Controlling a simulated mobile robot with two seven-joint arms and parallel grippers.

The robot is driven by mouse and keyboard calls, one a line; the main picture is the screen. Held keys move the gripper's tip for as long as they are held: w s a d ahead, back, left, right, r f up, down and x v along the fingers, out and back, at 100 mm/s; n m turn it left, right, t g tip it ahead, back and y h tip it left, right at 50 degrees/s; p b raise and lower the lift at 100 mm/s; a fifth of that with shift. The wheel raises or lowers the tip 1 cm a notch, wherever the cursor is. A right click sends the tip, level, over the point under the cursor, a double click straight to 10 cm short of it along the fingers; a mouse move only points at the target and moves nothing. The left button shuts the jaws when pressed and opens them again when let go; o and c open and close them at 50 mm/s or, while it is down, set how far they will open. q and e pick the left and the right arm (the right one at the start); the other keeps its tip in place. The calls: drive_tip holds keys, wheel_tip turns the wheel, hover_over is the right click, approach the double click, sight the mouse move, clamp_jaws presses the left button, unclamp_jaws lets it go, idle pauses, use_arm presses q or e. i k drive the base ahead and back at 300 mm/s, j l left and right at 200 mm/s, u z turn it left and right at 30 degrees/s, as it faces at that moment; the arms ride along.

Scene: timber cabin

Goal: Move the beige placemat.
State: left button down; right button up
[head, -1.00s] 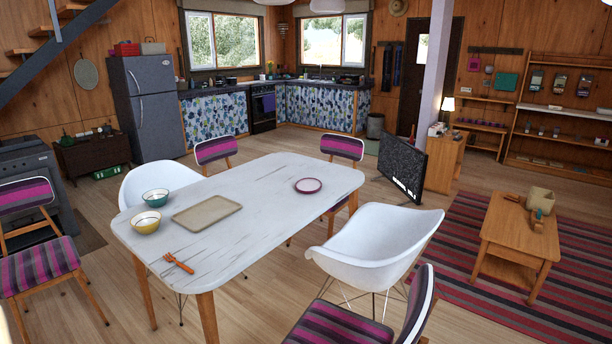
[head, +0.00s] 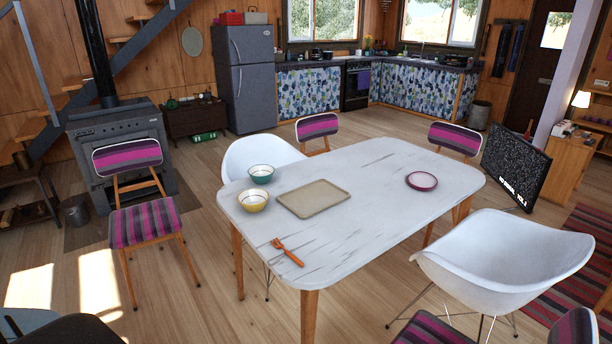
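The beige placemat (head: 313,199) lies flat on the white dining table (head: 375,195), left of the table's middle. It is a rounded rectangle with a slightly raised-looking rim, and nothing lies on it. A yellow bowl (head: 253,202) and a teal bowl (head: 261,174) stand close to its left side. Neither of my grippers shows in the head view.
An orange fork-like utensil (head: 288,252) lies near the table's front-left edge. A purple-rimmed plate (head: 422,181) lies toward the right end. White chairs (head: 505,262) and striped chairs (head: 142,223) surround the table. Open wooden floor (head: 190,290) lies front left.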

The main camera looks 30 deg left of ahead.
sight(305, 201)
drive_tip(key=i+j+z, duration=0.15)
drive_tip(key=j+z, duration=0.15)
drive_tip(key=j, duration=1.1)
drive_tip(key=j+z, duration=0.3)
drive_tip(key=j, duration=1.1)
drive_tip(key=j+z, duration=0.15)
drive_tip(key=j, duration=0.8)
drive_tip(key=i, duration=0.05)
